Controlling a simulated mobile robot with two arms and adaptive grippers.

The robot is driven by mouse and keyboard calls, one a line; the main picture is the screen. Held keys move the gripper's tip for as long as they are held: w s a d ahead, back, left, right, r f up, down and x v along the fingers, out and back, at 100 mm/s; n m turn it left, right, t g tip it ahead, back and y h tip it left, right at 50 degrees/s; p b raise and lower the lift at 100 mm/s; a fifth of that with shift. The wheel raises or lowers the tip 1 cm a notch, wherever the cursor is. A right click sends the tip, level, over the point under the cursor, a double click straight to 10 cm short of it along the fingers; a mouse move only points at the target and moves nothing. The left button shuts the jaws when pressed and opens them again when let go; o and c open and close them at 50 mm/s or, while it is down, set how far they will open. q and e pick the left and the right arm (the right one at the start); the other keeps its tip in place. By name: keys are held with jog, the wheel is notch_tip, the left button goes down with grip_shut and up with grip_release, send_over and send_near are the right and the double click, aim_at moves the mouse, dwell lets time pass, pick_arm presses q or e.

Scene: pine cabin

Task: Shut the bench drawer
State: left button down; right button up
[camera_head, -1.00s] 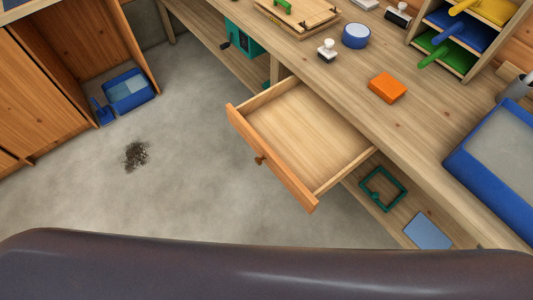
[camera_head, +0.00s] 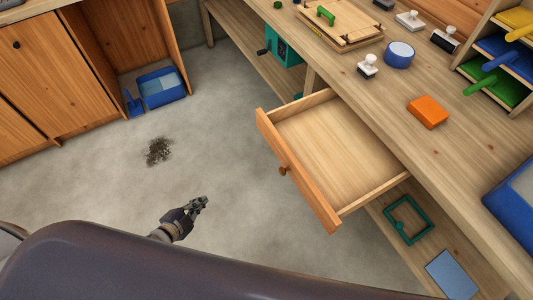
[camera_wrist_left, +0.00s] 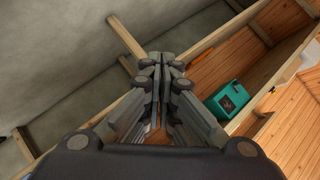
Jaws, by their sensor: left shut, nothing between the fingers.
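The bench drawer (camera_head: 335,153) is pulled out from the workbench and looks empty. Its front panel (camera_head: 297,170) carries a round wooden knob (camera_head: 283,170). My left gripper (camera_head: 203,202) is over the floor, to the left of the drawer front and apart from it. In the left wrist view its fingers (camera_wrist_left: 158,62) are together with nothing between them. The drawer cannot be made out clearly in that view. My right gripper is not in view.
The bench top holds an orange block (camera_head: 428,112), a blue round tin (camera_head: 399,54) and a stamp (camera_head: 368,66). A teal frame (camera_head: 407,219) lies on the shelf below. A dirt pile (camera_head: 158,151) and a blue dustpan (camera_head: 162,87) are on the floor, otherwise clear.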

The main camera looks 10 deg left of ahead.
pick_arm(q)
jog(key=w+d+r+m+t+h+b, duration=0.1)
jog(key=w+d+r+m+h, duration=0.1)
jog(key=w+r+m+h, duration=0.3)
jog(key=d+r+m+t+h+b, duration=0.1)
jog(key=d+r+m, duration=0.15)
jog(key=r, duration=0.55)
jog(key=m+g+h, duration=0.2)
jog(key=m+h, duration=0.3)
jog(key=m, duration=0.3)
send_near(274, 144)
jog(key=b+x, duration=0.1)
jog(key=x, duration=0.6)
jog(key=shift+f, duration=0.1)
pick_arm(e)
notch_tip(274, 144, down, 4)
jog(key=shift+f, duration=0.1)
pick_arm(q)
jog(key=shift+w, duration=0.1)
